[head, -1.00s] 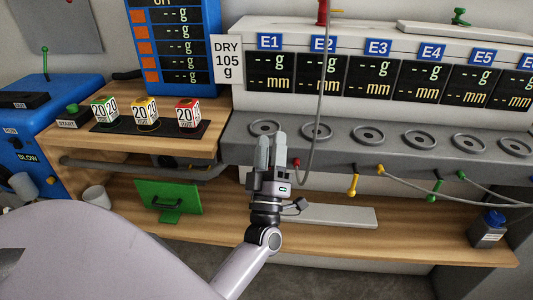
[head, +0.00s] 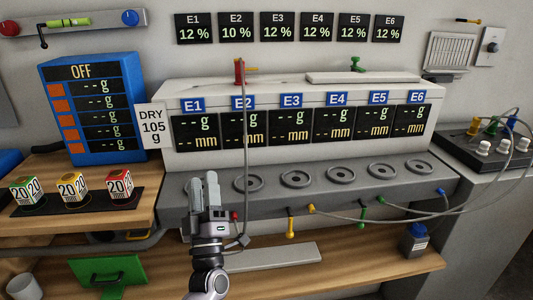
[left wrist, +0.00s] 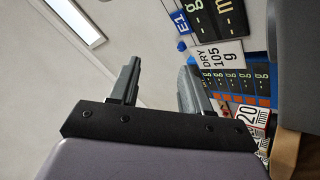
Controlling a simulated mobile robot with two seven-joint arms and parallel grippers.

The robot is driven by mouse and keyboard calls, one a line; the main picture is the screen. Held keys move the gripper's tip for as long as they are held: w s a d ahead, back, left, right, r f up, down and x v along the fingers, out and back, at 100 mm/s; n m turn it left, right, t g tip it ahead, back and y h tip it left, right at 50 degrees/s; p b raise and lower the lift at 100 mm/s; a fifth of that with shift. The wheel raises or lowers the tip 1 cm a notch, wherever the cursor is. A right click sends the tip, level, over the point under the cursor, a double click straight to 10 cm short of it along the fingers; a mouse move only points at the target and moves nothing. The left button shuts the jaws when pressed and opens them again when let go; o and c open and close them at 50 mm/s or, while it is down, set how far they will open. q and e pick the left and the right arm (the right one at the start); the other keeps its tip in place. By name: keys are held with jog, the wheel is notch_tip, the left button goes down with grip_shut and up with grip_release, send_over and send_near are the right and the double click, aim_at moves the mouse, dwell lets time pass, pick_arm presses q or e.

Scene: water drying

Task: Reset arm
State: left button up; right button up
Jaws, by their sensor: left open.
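My left gripper (head: 204,185) points up in front of the grey ledge, near the E1 dish, which it partly covers. Its grey fingers are apart and nothing shows between them. In the left wrist view the left gripper (left wrist: 160,78) also shows with an empty gap, the E1 label (left wrist: 181,22) and the DRY 105 g sign (left wrist: 219,56) lying beyond it, tilted. My right gripper is not in view.
The grey ledge (head: 400,190) carries several round dishes. A hose (head: 246,120) hangs from a red fitting close to my gripper's right. Three number cubes sit on a dark strip (head: 90,205) at left. A green stand (head: 108,272) is below.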

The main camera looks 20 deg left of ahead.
pick_arm(q)
jog(key=s+d+f+m+g+h, duration=0.25)
jog(key=d+f+m+h, duration=0.25)
jog(key=f+m+h, duration=0.25)
jog(key=s+d+f+m+g+h, duration=0.1)
jog(key=s+d+f+m+h, duration=0.2)
jog(key=d+f+m+h, duration=0.35)
jog(key=s+d+f+m+g+h, duration=0.2)
jog(key=s+f+m+g, duration=0.2)
jog(key=s+f+g, duration=0.65)
jog(key=s+a+r+t+p, duration=0.1)
jog(key=s+r+t+p, duration=0.1)
jog(key=s+r+p, duration=0.2)
notch_tip(320, 180, up, 4)
jog(key=p, duration=0.8)
jog(key=shift+s+a+f, duration=0.2)
jog(key=shift+a, duration=0.05)
